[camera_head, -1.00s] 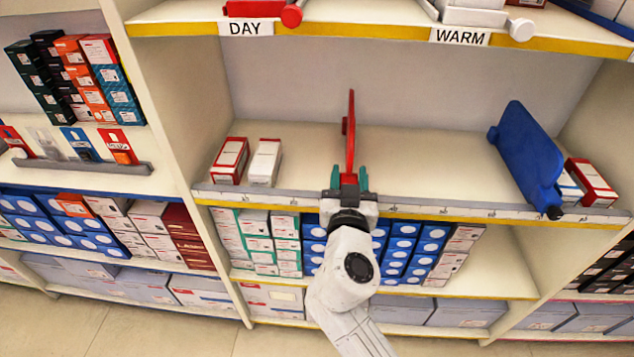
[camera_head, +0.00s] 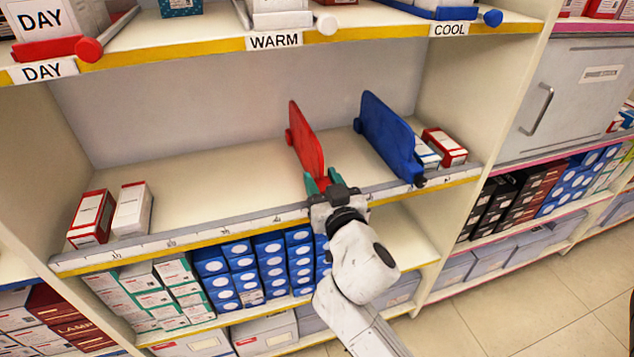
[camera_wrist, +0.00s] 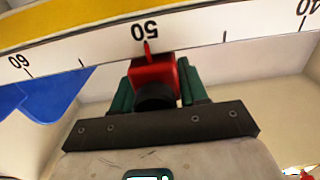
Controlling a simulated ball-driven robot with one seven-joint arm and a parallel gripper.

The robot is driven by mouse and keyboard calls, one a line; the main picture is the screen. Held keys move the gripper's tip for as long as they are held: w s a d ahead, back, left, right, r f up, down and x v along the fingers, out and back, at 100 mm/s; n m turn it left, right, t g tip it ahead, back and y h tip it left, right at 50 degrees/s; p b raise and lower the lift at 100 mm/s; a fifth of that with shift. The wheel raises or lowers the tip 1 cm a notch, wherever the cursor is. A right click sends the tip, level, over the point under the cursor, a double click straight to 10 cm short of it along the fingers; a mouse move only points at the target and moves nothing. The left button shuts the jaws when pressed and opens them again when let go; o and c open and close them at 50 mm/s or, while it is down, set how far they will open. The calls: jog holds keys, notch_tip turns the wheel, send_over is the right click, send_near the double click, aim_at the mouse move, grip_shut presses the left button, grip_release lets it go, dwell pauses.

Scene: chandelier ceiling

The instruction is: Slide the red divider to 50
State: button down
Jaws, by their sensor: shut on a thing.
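The red divider (camera_head: 306,143) stands upright on the middle shelf, left of the blue divider (camera_head: 388,135). My gripper (camera_head: 325,186) is at the shelf's front edge, its green fingers shut on the divider's front end. In the wrist view my gripper (camera_wrist: 158,90) has a finger on each side of the red block (camera_wrist: 151,72) of the divider. The block's small red pointer lies at the 50 mark on the white scale (camera_wrist: 200,35), seen upside down. The blue divider also shows in the wrist view (camera_wrist: 40,95), near the 60 mark.
Two small boxes, one red and white (camera_head: 91,217) and one white (camera_head: 132,208), stand at the shelf's left end. More boxes (camera_head: 443,146) stand right of the blue divider. The shelf between the left boxes and the red divider is clear.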

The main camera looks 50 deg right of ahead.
jog(key=c, duration=0.7)
grip_release()
jog(key=shift+b+v, duration=1.3)
jog(key=shift+v, duration=4.05)
